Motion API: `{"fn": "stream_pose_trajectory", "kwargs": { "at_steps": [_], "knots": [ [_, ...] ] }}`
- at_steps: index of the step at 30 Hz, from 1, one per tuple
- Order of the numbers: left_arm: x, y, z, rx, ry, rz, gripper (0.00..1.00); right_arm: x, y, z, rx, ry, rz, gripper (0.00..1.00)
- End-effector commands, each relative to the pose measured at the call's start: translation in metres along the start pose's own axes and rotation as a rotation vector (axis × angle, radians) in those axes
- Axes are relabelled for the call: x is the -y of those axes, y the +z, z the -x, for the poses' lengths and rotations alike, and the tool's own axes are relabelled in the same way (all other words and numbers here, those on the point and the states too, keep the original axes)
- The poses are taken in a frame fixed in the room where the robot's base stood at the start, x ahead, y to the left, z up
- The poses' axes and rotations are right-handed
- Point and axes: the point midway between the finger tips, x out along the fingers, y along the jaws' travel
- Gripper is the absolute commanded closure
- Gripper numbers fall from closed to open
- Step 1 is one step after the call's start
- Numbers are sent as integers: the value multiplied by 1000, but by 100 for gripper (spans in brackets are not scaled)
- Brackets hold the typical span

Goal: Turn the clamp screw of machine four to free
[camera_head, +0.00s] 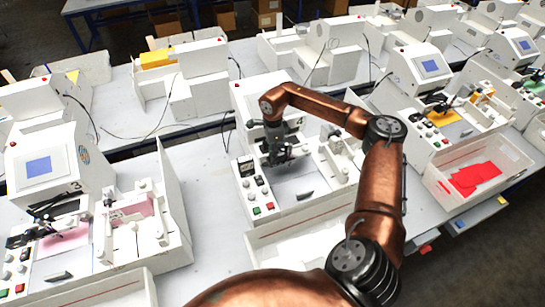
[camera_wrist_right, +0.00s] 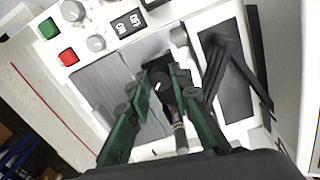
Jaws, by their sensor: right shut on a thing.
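Machine four (camera_head: 300,190) is a white pen plotter in the middle of the head view, with a "4" on its housing. My right gripper (camera_head: 277,155) reaches down into it from above. In the right wrist view the green fingers of my right gripper (camera_wrist_right: 160,82) are shut on a small dark knob with a light mark, which I take for the clamp screw (camera_wrist_right: 158,78). The fingertips hide part of it. A thin grey, pen-like part (camera_wrist_right: 180,137) shows between the fingers. My left gripper is not in view.
The machine's panel carries a green button (camera_wrist_right: 48,28), a red button (camera_wrist_right: 68,57), grey knobs and an ON switch (camera_wrist_right: 128,22). Machine three (camera_head: 45,165) stands at left. A tray with red sheets (camera_head: 470,180) is at right. Bare table lies between the machines.

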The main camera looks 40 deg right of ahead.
Motion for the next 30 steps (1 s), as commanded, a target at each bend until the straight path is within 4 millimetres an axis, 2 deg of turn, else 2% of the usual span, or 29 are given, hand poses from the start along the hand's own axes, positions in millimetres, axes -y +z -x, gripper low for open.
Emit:
{"fn": "stream_pose_trajectory", "kwargs": {
  "at_steps": [12, 27, 28, 30],
  "knots": [
    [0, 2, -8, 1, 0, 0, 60, 2, -3, 2, -5, -4, 159, 100],
    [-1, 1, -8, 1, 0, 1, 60, 3, -3, 3, -4, -7, 175, 100],
    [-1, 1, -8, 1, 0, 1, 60, 3, -3, 3, -4, -7, 175, 79],
    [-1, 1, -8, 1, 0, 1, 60, 3, -2, 3, -4, -7, 176, 74]
  ]
}}
